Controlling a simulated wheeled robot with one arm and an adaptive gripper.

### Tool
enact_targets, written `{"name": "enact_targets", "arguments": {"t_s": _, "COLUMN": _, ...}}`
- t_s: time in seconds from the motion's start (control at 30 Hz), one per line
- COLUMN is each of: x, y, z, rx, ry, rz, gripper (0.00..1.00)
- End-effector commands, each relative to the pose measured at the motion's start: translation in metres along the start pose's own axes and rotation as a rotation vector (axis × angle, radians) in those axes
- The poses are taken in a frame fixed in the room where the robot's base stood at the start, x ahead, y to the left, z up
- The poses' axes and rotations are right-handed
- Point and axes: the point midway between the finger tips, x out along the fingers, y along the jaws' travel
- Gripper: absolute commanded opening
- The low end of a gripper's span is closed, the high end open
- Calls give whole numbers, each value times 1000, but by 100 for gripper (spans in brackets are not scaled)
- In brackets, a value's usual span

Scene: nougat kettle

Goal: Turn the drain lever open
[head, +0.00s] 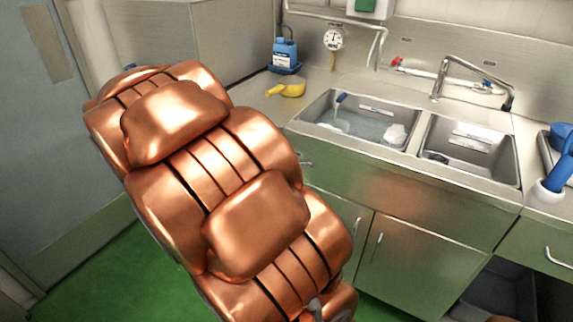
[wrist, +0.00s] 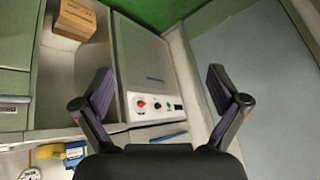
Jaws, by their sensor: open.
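A double sink stands at the counter on the right in the head view. Its left basin (head: 352,122) holds water, a blue-handled tool and a white item; its right basin (head: 470,150) looks empty of water. A small metal handle (head: 306,163) sticks out of the front panel under the left basin, partly beside my arm; I cannot tell for sure that it is the drain lever. My gripper (wrist: 160,88) is open and empty in the wrist view, its two fingers wide apart. It is not visible in the head view. No lever shows in the wrist view.
My copper arm covers the head view's left middle. The wrist view shows a control panel with a red knob (wrist: 140,103) and a cardboard box (wrist: 74,19). Green floor (head: 115,270) is clear at left.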

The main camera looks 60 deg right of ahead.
Motion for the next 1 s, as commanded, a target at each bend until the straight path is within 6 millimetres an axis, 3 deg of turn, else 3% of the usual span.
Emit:
{"name": "enact_targets", "arguments": {"t_s": 0.03, "x": 23, "y": 13, "z": -13, "rx": 37, "ry": 47, "rz": 28, "gripper": 97}}
{"name": "enact_targets", "arguments": {"t_s": 0.2, "x": 71, "y": 62, "z": -66, "rx": 152, "ry": 242, "rz": 130, "gripper": 97}}
{"name": "enact_targets", "arguments": {"t_s": 0.4, "x": 113, "y": 138, "z": -110, "rx": 256, "ry": 466, "rz": 293, "gripper": 97}}
{"name": "enact_targets", "arguments": {"t_s": 0.53, "x": 129, "y": 193, "z": -127, "rx": 303, "ry": 609, "rz": 416, "gripper": 97}}
{"name": "enact_targets", "arguments": {"t_s": 0.8, "x": 137, "y": 301, "z": -130, "rx": 336, "ry": 873, "rz": 703, "gripper": 97}}
{"name": "enact_targets", "arguments": {"t_s": 1.0, "x": 129, "y": 346, "z": -119, "rx": 322, "ry": 992, "rz": 858, "gripper": 97}}
